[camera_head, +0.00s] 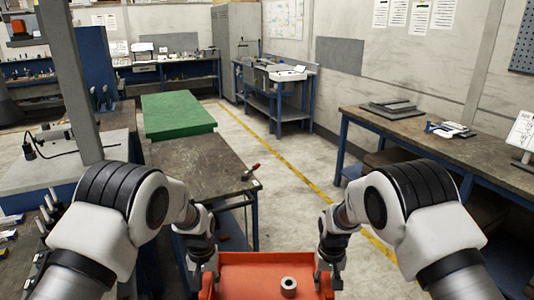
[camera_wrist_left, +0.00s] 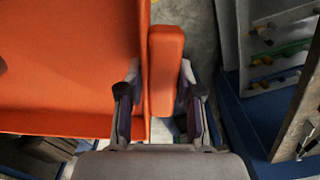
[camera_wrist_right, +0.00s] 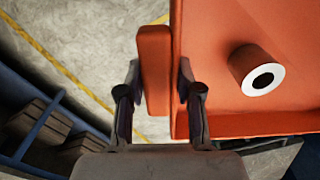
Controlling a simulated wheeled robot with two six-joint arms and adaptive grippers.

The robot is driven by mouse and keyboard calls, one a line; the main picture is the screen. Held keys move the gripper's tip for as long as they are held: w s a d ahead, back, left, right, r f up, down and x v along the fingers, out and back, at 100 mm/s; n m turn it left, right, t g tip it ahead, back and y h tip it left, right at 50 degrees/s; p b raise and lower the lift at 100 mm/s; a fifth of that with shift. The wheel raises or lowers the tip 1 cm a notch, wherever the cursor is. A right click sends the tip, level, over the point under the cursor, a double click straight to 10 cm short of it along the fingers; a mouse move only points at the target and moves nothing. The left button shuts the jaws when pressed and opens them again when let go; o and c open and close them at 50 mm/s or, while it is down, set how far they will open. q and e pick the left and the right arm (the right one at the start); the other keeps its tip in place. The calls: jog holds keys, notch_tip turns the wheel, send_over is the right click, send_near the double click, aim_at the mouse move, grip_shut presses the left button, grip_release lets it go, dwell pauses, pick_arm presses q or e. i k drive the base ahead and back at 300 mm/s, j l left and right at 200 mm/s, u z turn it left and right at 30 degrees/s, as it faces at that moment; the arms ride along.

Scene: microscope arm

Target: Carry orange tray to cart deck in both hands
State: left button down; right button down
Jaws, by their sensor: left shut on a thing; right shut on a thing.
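The orange tray (camera_head: 250,272) is held in front of me at the bottom of the head view, its near part cut off by the frame. My left gripper (camera_head: 208,284) is shut on the tray's left handle (camera_wrist_left: 165,70). My right gripper (camera_head: 327,278) is shut on the tray's right handle (camera_wrist_right: 154,70). The tray looks about level. I cannot make out the cart deck for certain.
A long workbench (camera_head: 440,140) runs along the right wall. A blue cart-like table (camera_head: 275,92) stands at the back. Open floor with a yellow line lies between.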

aim_at(199, 168)
jog(key=l+z, duration=0.1)
jog(key=z, duration=0.25)
jog(key=i+l+z, duration=0.1)
jog(key=z, duration=0.6)
jog(key=i+l+z, duration=0.25)
jog(key=i+u, duration=0.45)
jog(key=i+j+u, duration=0.2)
jog(key=i+u, duration=0.25)
jog(key=i+j+u, duration=0.1)
jog(key=i+u, duration=0.55)
jog(key=u, duration=0.2)
jog(key=i+u, duration=0.7)
jog(key=i+l+u, duration=0.1)
jog(key=i+u, duration=0.2)
jog(key=i, duration=0.55)
jog(key=i+z, duration=0.3)
jog(key=j+z, duration=0.1)
jog(key=z, duration=0.2)
